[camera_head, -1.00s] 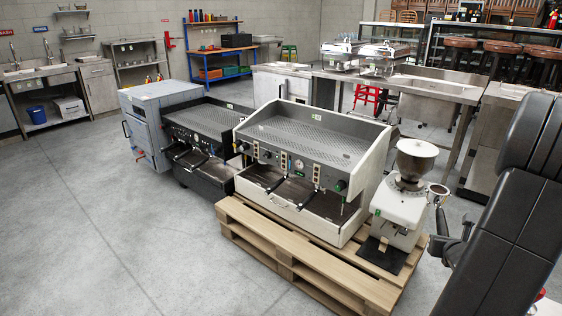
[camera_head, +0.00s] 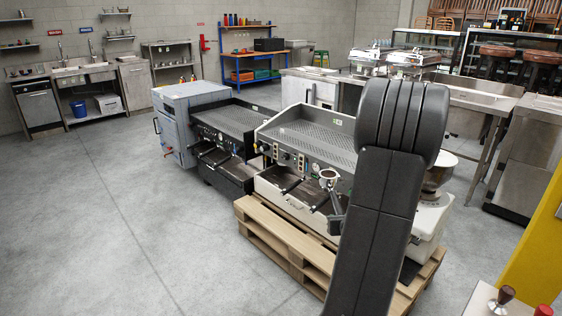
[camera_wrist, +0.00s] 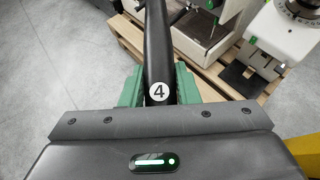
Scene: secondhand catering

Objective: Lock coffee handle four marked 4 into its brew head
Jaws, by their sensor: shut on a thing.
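Coffee handle four is a black handle marked with a white "4" (camera_wrist: 159,91) in the wrist view. My gripper (camera_wrist: 158,84) is shut on it with green jaws on both sides. In the head view the handle's metal ring (camera_head: 329,178) is held in the air and overlaps the front of the white espresso machine (camera_head: 310,140). My arm hides the gripper and the machine's right end there. Two dark handles (camera_head: 291,186) stick out from the machine's front. The brew heads themselves are not clear, and I cannot tell the ring's distance from them.
The machine stands on a wooden pallet (camera_head: 275,237). A white grinder (camera_head: 432,215) is at its right, partly behind my arm. A darker machine (camera_head: 222,130) stands at the left. A yellow panel (camera_head: 535,245) and a tamper (camera_head: 502,298) are at the right. The left floor is clear.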

